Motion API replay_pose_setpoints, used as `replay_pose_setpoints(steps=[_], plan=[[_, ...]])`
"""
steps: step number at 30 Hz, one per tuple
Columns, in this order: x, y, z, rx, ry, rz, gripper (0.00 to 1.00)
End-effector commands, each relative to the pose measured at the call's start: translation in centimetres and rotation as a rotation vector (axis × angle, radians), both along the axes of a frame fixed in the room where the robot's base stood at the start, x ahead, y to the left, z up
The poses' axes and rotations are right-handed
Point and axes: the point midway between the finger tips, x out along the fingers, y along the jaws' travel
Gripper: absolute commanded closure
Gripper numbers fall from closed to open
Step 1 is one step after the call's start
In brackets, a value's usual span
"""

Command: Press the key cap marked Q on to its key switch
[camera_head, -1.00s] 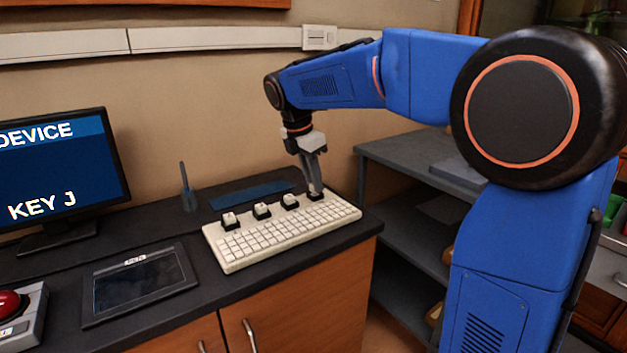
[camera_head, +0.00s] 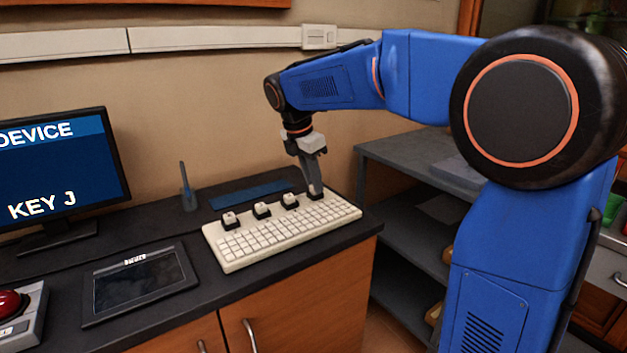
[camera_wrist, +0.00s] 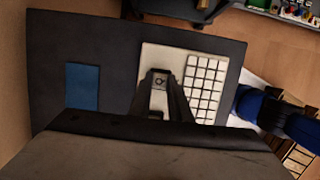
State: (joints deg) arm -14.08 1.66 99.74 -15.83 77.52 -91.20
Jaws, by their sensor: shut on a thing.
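My gripper (camera_head: 315,190) points down at the far right end of the cream keyboard (camera_head: 237,262). In the wrist view my gripper (camera_wrist: 160,88) is shut on a small key cap (camera_wrist: 160,79) with a dark round letter that looks like Q. The fingers lie on either side of the cap. In the head view the fingertips hide most of the cap, with a dark base at or just under them. I cannot tell whether the cap is seated on its key switch. The keyboard (camera_wrist: 151,56) also shows around the fingers in the wrist view.
Three other light caps on black bases, a left one (camera_head: 230,219), a middle one (camera_head: 262,209) and a right one (camera_head: 290,200), stand along the keyboard's back. A tablet (camera_head: 138,285), a monitor (camera_head: 60,170) and a red button (camera_head: 10,304) are to the left.

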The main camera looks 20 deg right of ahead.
Motion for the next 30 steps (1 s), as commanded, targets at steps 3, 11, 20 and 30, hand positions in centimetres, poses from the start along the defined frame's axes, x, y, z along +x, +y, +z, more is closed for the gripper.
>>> replay_pose_setpoints(steps=[3,11,20,30], plan=[[0.00,0.00,-0.16,0.000,0.000,0.000,1.00],[0.00,0.00,-0.23,0.000,0.000,0.000,0.76],[0.00,0.00,-0.22,0.000,0.000,0.000,0.56],[0.00,0.00,-0.19,0.000,0.000,0.000,0.42]])
